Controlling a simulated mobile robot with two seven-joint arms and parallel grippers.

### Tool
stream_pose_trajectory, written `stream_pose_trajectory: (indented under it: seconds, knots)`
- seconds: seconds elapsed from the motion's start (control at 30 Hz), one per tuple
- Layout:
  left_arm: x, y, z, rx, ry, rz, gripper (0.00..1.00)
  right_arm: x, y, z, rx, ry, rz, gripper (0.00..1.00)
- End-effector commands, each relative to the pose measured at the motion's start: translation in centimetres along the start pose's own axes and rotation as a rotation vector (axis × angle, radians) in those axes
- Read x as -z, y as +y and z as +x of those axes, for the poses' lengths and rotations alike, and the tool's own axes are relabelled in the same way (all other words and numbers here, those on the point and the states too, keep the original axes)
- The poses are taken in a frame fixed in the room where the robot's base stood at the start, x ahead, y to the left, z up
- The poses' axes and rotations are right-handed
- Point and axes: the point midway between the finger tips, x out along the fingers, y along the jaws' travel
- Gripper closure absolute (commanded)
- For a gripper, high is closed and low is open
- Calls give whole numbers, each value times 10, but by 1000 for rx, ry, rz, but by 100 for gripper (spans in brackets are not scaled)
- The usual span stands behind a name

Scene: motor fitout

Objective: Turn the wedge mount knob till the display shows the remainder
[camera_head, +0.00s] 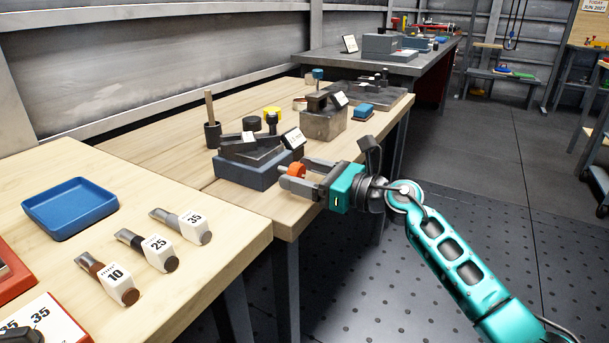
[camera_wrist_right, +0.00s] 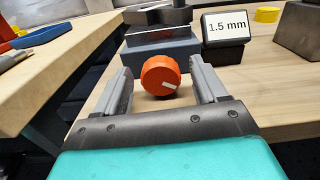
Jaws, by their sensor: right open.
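The wedge mount (camera_head: 256,165) is a blue-grey block with dark stacked plates, near the front edge of the wooden bench. Its orange knob (camera_wrist_right: 161,75) faces my right gripper and has a white mark pointing to the lower right. In the head view the knob (camera_head: 297,170) is partly hidden by a finger. The display (camera_wrist_right: 226,26) beside the mount reads "1.5 mm"; it also shows in the head view (camera_head: 293,138). My right gripper (camera_head: 292,179) is open, its fingers on either side of the knob, with visible gaps in the wrist view. My left gripper is not in view.
A stone-like block (camera_head: 323,124) with a clamp stands behind the mount. A dark cup (camera_head: 212,136) with a stick stands at the left. The nearer table holds a blue tray (camera_head: 70,207) and tools tagged 10 (camera_head: 117,283), 25 (camera_head: 155,252) and 35 (camera_head: 194,228).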

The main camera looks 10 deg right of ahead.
Motion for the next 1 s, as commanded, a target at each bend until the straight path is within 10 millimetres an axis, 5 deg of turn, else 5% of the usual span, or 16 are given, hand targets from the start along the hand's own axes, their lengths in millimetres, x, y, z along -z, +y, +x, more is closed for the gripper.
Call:
stream_pose_trajectory:
  seconds: [0.13,0.7,1.0]
  knots:
    - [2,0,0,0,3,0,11,0,0,0,0,0,0,29]
    - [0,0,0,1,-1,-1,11,0,0,-1,0,0,0,83]
    - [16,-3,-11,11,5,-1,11,-5,-2,-1,1,4,198,85]
